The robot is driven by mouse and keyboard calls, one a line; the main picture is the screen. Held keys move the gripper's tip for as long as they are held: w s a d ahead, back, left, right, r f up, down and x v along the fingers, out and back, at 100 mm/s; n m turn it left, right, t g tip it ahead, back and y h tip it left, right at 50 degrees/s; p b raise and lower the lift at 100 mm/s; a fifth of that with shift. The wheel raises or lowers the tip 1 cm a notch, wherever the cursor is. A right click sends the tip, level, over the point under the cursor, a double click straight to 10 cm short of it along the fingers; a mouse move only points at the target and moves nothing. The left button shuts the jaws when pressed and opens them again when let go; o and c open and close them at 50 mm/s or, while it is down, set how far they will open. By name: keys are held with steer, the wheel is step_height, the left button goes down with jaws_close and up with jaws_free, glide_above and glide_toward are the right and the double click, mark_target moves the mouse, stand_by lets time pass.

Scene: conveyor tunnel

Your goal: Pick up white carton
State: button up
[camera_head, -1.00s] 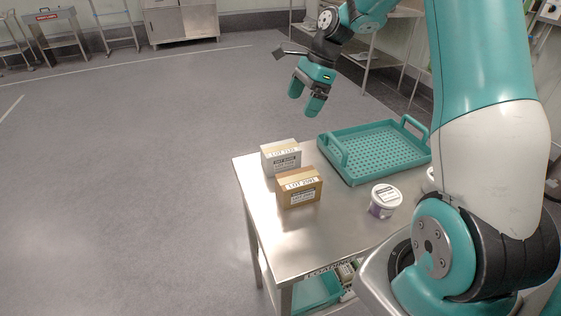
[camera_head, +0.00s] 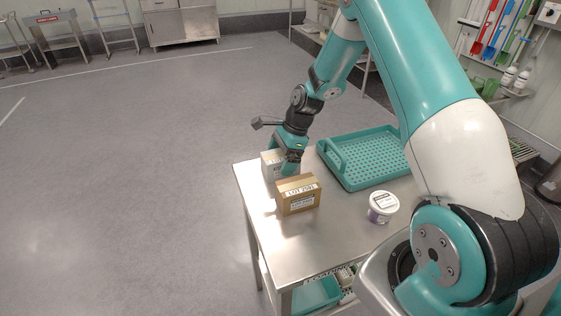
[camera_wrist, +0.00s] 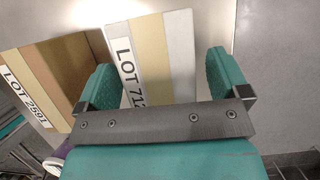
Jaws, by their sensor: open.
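The white carton (camera_head: 267,167), with a tan tape strip and a LOT label on top, stands upright near the table's far left corner, partly hidden by my gripper (camera_head: 284,158). In the wrist view the white carton (camera_wrist: 181,55) lies between the two teal fingers of my gripper (camera_wrist: 163,75). The left finger is close to the label side; a gap shows between the carton and the right finger. The jaws are open, lowered around the carton. I cannot tell whether either finger touches it.
A brown carton (camera_head: 297,198) stands just in front of the white one, close to the left finger in the wrist view (camera_wrist: 40,85). A teal perforated tray (camera_head: 345,181) lies to the right. A lidded tub (camera_head: 383,207) stands nearer. The steel table's (camera_head: 275,245) front left is clear.

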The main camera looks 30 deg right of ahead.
mark_target(281, 154)
steer(key=shift+a+f, duration=0.15)
steer(key=shift+f, duration=0.15)
steer(key=c, duration=1.1)
steer(key=shift+r, duration=0.1)
step_height(281, 154, up, 20)
steer(key=shift+f+b, duration=0.1)
steer(key=shift+b, duration=0.4)
